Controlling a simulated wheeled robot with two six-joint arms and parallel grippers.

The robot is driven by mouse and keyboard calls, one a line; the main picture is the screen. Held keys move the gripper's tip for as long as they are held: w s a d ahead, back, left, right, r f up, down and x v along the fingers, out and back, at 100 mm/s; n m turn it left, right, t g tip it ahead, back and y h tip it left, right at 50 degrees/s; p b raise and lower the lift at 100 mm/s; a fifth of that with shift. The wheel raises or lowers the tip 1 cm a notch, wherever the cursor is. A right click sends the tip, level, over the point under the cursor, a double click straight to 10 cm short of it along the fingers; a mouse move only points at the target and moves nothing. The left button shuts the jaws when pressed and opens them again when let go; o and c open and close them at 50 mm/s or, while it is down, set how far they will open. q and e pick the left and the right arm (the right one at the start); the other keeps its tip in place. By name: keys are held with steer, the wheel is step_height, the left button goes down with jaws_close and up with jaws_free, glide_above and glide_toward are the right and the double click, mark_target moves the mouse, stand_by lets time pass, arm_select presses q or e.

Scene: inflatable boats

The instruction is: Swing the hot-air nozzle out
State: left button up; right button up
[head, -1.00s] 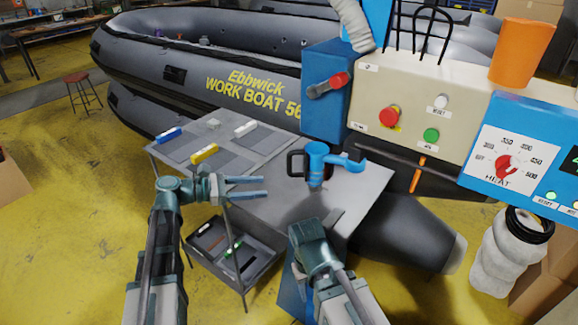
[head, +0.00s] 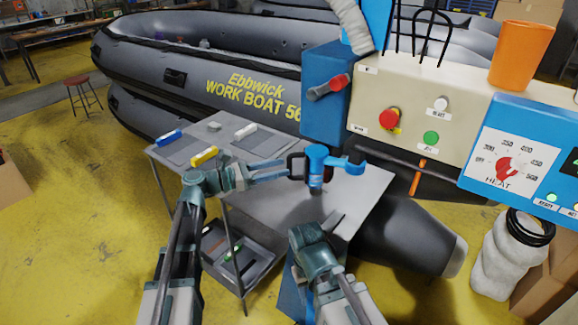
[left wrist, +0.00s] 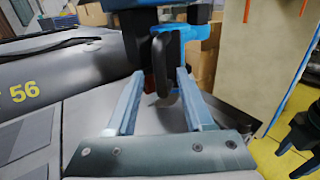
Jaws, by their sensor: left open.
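The blue nozzle unit (head: 316,160) stands over the grey metal table, with an arm to the right and a black loop handle (head: 294,166) on its left side. My left gripper (head: 286,170) is open and level with that handle. In the left wrist view the black handle (left wrist: 168,60) shows upright between and just beyond the two spread fingertips; I cannot tell if either finger touches it. The nozzle's blue body (left wrist: 200,32) is behind it. My right gripper (head: 336,222) is low at the table's front; its jaws are not clear.
A cream control panel (head: 408,105) with a red button and a blue heat dial box (head: 515,150) stand at the right. A red-knobbed lever (head: 328,87) is on the blue box. Blue, yellow and white blocks lie on the table's left part. A grey tray (head: 240,255) sits below.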

mark_target(289, 166)
arm_select(q)
steer(key=shift+x, duration=1.85)
jaws_close()
